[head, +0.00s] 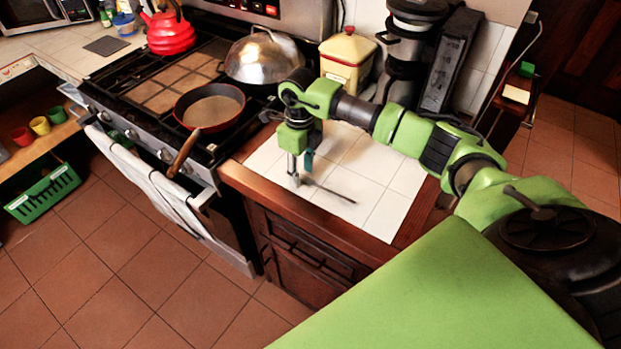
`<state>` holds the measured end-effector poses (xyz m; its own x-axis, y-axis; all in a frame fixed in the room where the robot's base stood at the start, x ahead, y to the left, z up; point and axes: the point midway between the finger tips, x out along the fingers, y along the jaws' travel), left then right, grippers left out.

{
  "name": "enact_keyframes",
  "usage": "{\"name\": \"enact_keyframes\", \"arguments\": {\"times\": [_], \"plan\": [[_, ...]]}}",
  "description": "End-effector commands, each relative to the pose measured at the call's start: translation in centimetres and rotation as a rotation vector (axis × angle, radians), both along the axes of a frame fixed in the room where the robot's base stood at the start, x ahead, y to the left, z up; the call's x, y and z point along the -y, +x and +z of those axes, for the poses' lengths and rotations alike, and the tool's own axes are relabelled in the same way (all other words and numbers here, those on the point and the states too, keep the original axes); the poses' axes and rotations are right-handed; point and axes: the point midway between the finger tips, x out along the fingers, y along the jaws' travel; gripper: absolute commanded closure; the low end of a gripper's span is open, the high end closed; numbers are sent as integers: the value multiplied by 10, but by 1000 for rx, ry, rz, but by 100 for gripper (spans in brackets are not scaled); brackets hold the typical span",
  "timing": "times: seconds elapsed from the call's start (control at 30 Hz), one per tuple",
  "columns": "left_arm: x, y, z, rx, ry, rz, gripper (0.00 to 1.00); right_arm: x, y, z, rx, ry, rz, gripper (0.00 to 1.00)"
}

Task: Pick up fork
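A thin dark utensil, which looks like the fork (335,193), lies on the white tiled counter (375,212) right of the stove. Its right end points toward the counter's front right. My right gripper (299,180) points down at its left end, with the fingertips at or just above the tiles. The fingers hide that end of the fork. I cannot tell whether they are open around it or shut on it. My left gripper is out of view.
A red pan (210,107) with a wooden handle and a domed metal lid (263,57) sit on the stove left of the gripper. A yellow canister (346,62) and a dark appliance (411,50) stand behind my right arm. The tiles right of the fork are clear.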

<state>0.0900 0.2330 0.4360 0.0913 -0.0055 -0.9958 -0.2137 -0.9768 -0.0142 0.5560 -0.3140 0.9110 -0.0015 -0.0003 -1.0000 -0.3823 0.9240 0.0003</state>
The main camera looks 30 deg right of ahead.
Motion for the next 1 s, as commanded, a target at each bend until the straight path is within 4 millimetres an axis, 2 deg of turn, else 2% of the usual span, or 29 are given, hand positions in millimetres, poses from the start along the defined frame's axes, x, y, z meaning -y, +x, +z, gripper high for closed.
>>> {"name": "enact_keyframes", "arguments": {"times": [0.67, 0.8, 0.83, 1.0], "plan": [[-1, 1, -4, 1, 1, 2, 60, 0, 0, -8, 1, -1, 1, 63], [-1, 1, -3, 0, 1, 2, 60, 0, 0, -7, 1, 0, 1, 97], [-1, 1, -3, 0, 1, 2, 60, 0, 0, -7, 1, 0, 1, 100], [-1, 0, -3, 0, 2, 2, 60, 0, 0, -7, 1, -1, 1, 100]]}}
